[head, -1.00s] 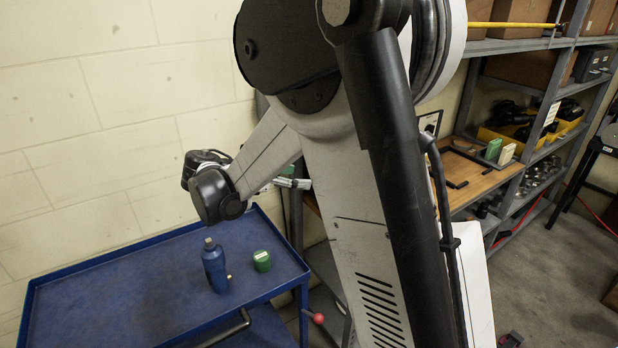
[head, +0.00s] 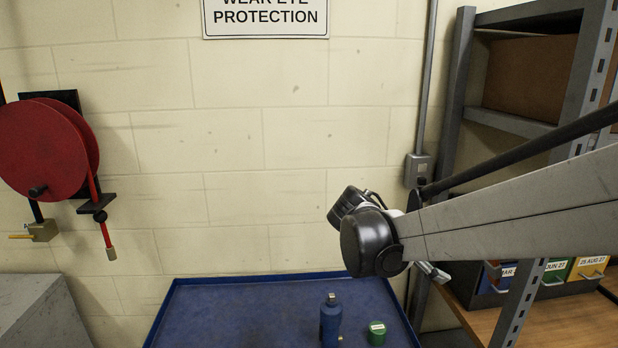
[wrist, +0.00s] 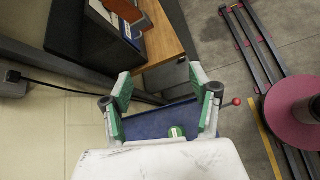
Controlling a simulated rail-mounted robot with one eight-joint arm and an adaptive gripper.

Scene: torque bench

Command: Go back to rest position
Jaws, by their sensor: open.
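My gripper (wrist: 162,105) is open in the wrist view, its two green-padded fingers apart with nothing between them up close. In the head view only part of the gripper (head: 433,272) shows beyond the dark wrist joint, above and right of the blue tray top. A blue bottle (head: 331,322) stands on the blue tray top (head: 245,292). A green container (head: 376,334) with a pale label stands to its right. In the wrist view the green container (wrist: 176,132) shows small and far below, between the fingers.
A wooden bench (head: 560,318) with labelled bins (head: 555,270) and a grey shelf rack (head: 461,100) stand at right. A red reel (head: 45,148) hangs on the wall at left. A grey cabinet (head: 40,310) is at lower left.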

